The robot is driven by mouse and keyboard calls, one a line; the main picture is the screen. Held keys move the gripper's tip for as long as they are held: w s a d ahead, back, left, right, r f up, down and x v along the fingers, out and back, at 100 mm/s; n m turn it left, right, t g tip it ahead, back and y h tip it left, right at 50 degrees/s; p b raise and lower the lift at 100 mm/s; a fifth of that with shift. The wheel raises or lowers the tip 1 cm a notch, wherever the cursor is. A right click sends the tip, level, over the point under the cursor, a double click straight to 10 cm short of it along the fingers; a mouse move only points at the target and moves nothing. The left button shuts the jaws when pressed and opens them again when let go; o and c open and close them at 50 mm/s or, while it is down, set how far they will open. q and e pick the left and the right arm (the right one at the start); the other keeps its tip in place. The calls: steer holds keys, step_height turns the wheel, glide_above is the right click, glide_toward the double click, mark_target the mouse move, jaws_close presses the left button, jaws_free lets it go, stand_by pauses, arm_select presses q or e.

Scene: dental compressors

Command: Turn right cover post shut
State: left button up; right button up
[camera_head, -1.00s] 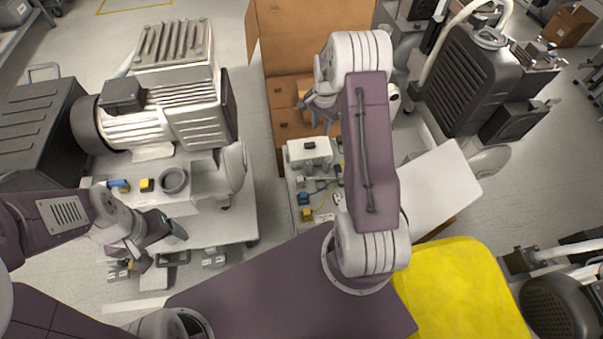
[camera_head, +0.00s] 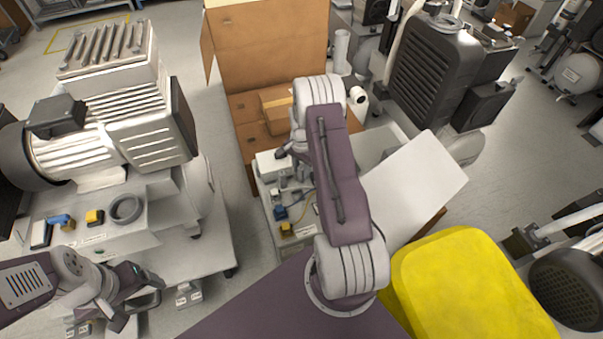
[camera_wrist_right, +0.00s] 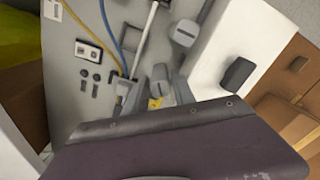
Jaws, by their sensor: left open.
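In the right wrist view, a grey rounded post (camera_wrist_right: 160,78) stands close in front of my right gripper (camera_wrist_right: 156,92). Grey finger-like parts lie on both sides of it; I cannot tell whether they touch it. A second grey post (camera_wrist_right: 185,34) stands further up, beside a white box. I cannot tell for certain which is the right cover post. In the head view my right gripper (camera_head: 290,148) is partly hidden by my arm, above the bench unit beside the white box (camera_head: 268,165). My left gripper (camera_head: 148,290) is open and empty at lower left, in front of the compressor cart.
The grey panel (camera_wrist_right: 75,85) carries blue and yellow hoses and a small white plate. A large compressor (camera_head: 110,120) stands on a cart at left. Cardboard boxes (camera_head: 265,50) stand behind the bench unit. A white sheet (camera_head: 415,185) and a yellow cover (camera_head: 465,285) lie at right.

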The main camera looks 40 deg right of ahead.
steer(key=shift+f, duration=0.1)
jaws_close()
steer(key=shift+r+n+p, duration=0.2)
steer(key=shift+n+p, duration=0.6)
steer(key=shift+p, duration=0.15)
steer(key=n+p, duration=0.2)
steer(key=shift+n, duration=0.3)
steer(key=n+p, duration=0.1)
steer(key=n, duration=0.2)
steer(key=shift+p, duration=0.3)
steer(key=shift+f+n+p, duration=0.15)
steer(key=shift+n+p, duration=0.4)
steer(key=shift+n, duration=1.25)
